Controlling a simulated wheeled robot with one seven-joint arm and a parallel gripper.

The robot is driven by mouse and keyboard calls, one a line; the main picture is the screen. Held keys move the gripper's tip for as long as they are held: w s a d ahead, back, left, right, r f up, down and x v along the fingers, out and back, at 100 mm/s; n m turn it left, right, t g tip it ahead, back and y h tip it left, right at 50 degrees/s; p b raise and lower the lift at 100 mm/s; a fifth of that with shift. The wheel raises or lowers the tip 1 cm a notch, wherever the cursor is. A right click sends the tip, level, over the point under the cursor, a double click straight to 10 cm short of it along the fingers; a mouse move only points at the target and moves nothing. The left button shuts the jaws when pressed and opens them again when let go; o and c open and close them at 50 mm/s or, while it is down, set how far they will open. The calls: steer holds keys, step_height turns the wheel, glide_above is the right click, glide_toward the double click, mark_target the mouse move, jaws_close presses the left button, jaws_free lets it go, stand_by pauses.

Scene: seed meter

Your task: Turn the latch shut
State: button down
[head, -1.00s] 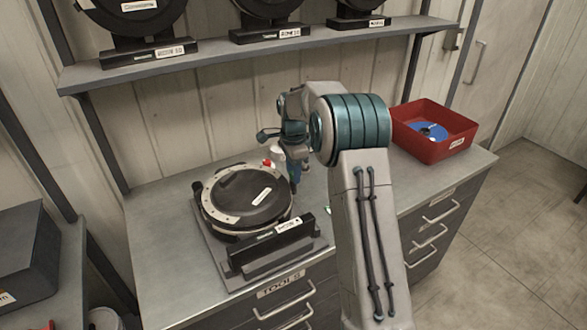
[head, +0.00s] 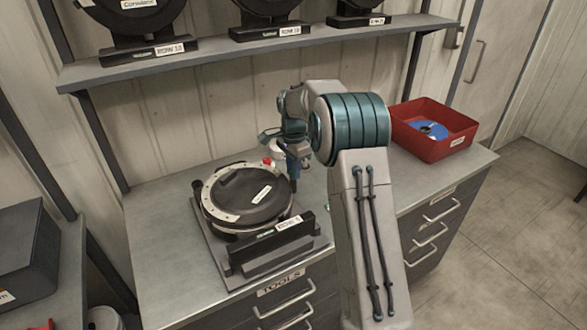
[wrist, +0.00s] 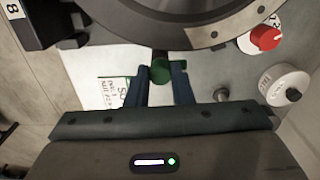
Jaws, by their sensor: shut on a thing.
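The seed meter (head: 248,197) lies on a grey stand on the bench, with its round black lid on top. Its dark curved edge also shows in the wrist view (wrist: 165,22). The latch appears as a green knob (wrist: 162,70) just below that edge, with a short green arm to its right. My gripper (wrist: 161,74) has its two blue fingers shut on the green knob, one on each side. In the head view my gripper (head: 293,172) is at the right rim of the meter, and the latch is hidden there.
A red knob (wrist: 265,37) and a white round knob (wrist: 285,85) sit right of my gripper in the wrist view. A red bin (head: 433,140) with a blue disc stands at the bench's right end. A shelf (head: 265,52) with several displayed meters hangs above.

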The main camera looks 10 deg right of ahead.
steer(key=n, duration=0.4)
steer(key=shift+n, duration=0.3)
steer(key=n, duration=0.3)
steer(key=shift+n+b, duration=0.35)
steer(key=shift+n, duration=0.05)
steer(key=n, duration=0.3)
steer(key=shift+w+r, duration=0.1)
steer(key=shift+n, duration=2)
steer(key=c, duration=1.3)
jaws_free()
steer(key=shift+o, duration=0.2)
step_height(320, 180, up, 14)
steer(key=b, duration=0.1)
